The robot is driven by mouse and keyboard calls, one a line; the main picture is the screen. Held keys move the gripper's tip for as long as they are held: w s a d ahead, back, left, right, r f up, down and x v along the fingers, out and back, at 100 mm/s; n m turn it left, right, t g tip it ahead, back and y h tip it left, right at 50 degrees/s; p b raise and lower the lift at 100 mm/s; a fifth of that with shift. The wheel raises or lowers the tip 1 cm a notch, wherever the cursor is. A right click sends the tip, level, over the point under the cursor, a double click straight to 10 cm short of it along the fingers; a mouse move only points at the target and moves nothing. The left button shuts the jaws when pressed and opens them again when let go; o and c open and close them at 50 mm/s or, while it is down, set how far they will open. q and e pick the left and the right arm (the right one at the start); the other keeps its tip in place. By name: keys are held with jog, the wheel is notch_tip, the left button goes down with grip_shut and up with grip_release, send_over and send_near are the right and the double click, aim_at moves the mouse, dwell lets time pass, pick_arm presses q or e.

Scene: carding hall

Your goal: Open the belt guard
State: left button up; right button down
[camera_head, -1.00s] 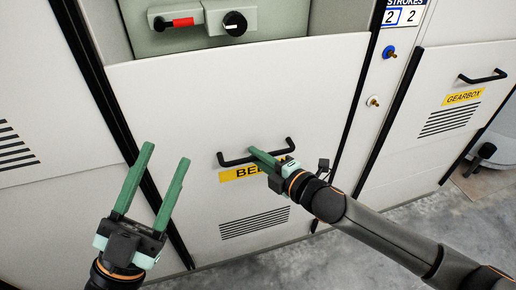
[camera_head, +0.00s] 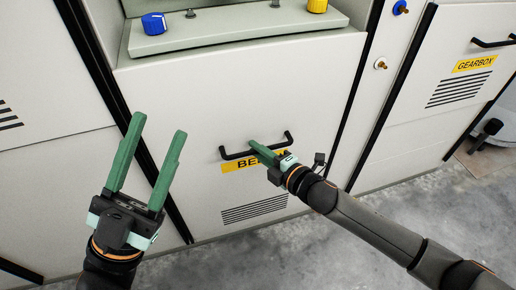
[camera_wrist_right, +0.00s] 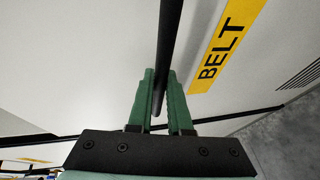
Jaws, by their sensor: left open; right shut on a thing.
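The belt guard (camera_head: 190,115) is a large pale panel with slanted vent slots and a partly covered yellow BELT label (camera_head: 238,166). Its black bar handle (camera_head: 286,140) is in the middle of the head view. My right gripper (camera_head: 263,153) is shut on this handle; in the right wrist view the bar (camera_wrist_right: 168,40) passes between the green fingers, beside the label (camera_wrist_right: 222,50). A grey-green panel shows above the guard's top edge, so the guard stands partly open. I cannot tell whether it tilts or slides. My left gripper (camera_head: 145,160) is open and empty, in front of the guard's left edge.
Above the guard, the panel (camera_head: 225,32) carries a blue knob (camera_head: 153,22) and a yellow knob (camera_head: 317,5). Grey concrete floor (camera_head: 330,245) lies clear below.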

jog(key=shift+f, duration=0.1)
jog(key=c, duration=0.8)
grip_release()
jog(key=shift+c, duration=0.2)
pick_arm(q)
notch_tip(320, 180, up, 3)
jog(key=p, duration=0.3)
jog(key=shift+a+r+m, duration=0.15)
jog(key=shift+r+m, duration=0.05)
jog(key=shift+m, duration=0.2)
pick_arm(e)
jog(key=v, duration=1.2)
jog(key=shift+s+d, duration=0.2)
jog(key=shift+s, duration=0.05)
